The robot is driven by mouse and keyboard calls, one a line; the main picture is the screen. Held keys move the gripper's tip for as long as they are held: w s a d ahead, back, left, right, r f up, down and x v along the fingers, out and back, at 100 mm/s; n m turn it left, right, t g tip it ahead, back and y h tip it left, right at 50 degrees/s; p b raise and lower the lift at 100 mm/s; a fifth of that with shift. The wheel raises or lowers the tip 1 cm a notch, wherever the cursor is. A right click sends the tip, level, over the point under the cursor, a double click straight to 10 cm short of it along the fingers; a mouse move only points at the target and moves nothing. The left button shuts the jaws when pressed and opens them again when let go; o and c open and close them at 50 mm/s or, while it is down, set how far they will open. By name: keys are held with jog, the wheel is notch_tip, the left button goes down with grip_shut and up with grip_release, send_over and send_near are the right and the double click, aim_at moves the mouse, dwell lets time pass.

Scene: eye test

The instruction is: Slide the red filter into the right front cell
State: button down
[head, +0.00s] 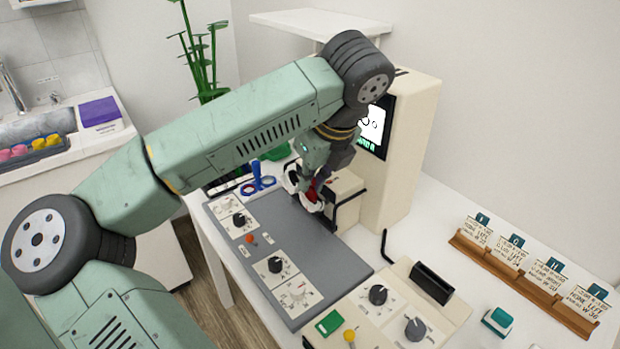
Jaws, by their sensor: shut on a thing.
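My gripper (307,194) is above the far end of the grey panel, in front of the cream machine. It is shut on a small red thing (313,190), which I take to be the red filter. The fingers cover most of it, so its shape and tilt are unclear. A blue frame with ring-shaped parts (258,184) stands just left of the gripper. I cannot make out the right front cell; whether it belongs to this frame is unclear.
The cream machine (405,150) with a lit screen (374,128) stands behind my gripper. The grey panel (325,255) carries several knobs. A cream control box (440,300) is at the front. A wooden card rack (525,285) is at right.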

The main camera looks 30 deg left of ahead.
jog(key=shift+f+b, duration=0.7)
jog(key=shift+b, duration=0.1)
jog(key=c, duration=1.7)
grip_release()
jog(key=w+v, duration=0.1)
jog(key=v, duration=0.6)
jog(key=shift+s+r, duration=0.25)
jog(key=shift+s, duration=0.2)
jog(key=shift+s+d, duration=0.1)
